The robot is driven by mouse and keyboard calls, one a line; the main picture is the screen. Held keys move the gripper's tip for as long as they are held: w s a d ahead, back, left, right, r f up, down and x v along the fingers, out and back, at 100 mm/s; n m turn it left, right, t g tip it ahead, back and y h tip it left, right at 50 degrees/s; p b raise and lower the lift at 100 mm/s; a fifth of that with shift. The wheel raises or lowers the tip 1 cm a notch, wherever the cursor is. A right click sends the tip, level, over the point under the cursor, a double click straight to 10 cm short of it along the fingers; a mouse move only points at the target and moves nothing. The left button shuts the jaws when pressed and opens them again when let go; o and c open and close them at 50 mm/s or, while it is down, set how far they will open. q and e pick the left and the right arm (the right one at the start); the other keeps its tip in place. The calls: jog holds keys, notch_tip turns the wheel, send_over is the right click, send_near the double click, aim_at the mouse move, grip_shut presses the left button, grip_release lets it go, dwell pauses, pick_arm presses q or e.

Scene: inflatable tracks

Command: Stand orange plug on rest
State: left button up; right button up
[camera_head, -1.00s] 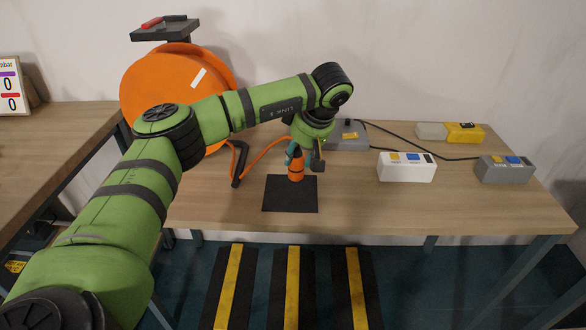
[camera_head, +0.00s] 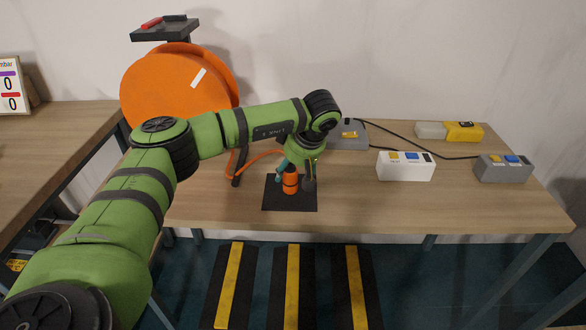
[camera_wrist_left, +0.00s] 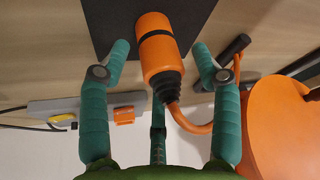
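The orange plug (camera_head: 290,183) stands about upright on the black square rest (camera_head: 305,202) on the table. In the left wrist view the plug (camera_wrist_left: 158,50) has a dark band and a black ribbed collar at its cable end, and the rest (camera_wrist_left: 103,20) lies beyond it. My left gripper (camera_head: 295,177) is around the plug from above. The plug's underside is hidden. My right gripper is not in view.
The orange cable (camera_wrist_left: 195,126) runs from the plug to the orange reel (camera_head: 165,90). White (camera_head: 406,172) and grey (camera_head: 500,174) socket boxes stand right; another grey box (camera_head: 346,140) is behind the gripper. Striped track pieces (camera_head: 292,285) lie on the floor. The table's front right is clear.

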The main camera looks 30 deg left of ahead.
pick_arm(q)
jog(key=shift+r, duration=0.1)
jog(key=b+v, duration=0.1)
jog(key=v, duration=1.1)
